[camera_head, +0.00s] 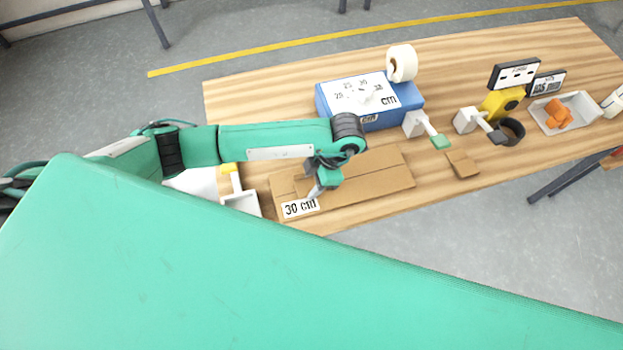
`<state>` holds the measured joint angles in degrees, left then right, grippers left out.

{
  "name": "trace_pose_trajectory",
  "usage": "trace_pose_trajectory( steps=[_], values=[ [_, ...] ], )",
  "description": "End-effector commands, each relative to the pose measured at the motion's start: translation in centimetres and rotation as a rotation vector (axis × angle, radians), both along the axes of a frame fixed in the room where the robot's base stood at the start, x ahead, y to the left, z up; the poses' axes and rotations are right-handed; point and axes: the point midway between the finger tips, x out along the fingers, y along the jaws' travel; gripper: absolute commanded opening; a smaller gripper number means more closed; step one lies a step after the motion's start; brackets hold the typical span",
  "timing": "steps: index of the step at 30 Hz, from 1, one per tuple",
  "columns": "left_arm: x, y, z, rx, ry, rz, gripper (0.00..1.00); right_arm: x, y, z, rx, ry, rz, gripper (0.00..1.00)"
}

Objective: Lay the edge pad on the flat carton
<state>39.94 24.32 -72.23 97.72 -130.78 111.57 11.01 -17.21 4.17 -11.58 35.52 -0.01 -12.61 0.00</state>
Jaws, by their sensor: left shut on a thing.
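The flat carton (375,172) is a brown cardboard sheet with fold lines, lying on the wooden table. A white "30 cm" label (299,208) shows at its near left corner. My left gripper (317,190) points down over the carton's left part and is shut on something. What it holds looks like the brown edge pad (296,185), low over or on the carton's left end. It has nearly the carton's colour, and the gripper partly hides it, so I cannot tell whether it touches the carton. My right gripper is not in view.
A blue box (400,112) with a tape roll (402,63) stands behind the carton. A small brown piece (462,164) lies to the right. Beyond are a yellow device (497,103), a dark cup (513,131) and a white tray (585,104) with orange pieces.

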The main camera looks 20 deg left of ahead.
Motion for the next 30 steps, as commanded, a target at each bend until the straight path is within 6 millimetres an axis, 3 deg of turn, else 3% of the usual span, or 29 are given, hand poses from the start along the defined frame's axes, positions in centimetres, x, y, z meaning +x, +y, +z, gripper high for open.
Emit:
trace_pose_trajectory(
  steps=[5, 6, 9, 22, 30],
  values=[
    [0.0, 0.0, -0.4, 0.001, 0.001, 0.0, 0.23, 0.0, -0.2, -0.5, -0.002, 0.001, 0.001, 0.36],
    [0.0, 0.0, -0.4, 0.001, 0.001, 0.0, 0.46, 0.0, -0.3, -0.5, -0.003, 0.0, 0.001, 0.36],
    [0.0, 0.0, -0.3, 0.001, 0.001, 0.0, 0.66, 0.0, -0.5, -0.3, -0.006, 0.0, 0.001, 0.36],
    [0.1, -0.1, 0.3, -0.001, -0.002, 0.0, 0.66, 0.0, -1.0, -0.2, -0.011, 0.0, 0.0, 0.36],
    [1.2, -1.5, 4.5, 0.001, -0.005, -0.003, 0.66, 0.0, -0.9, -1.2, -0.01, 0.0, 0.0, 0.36]
  ],
)
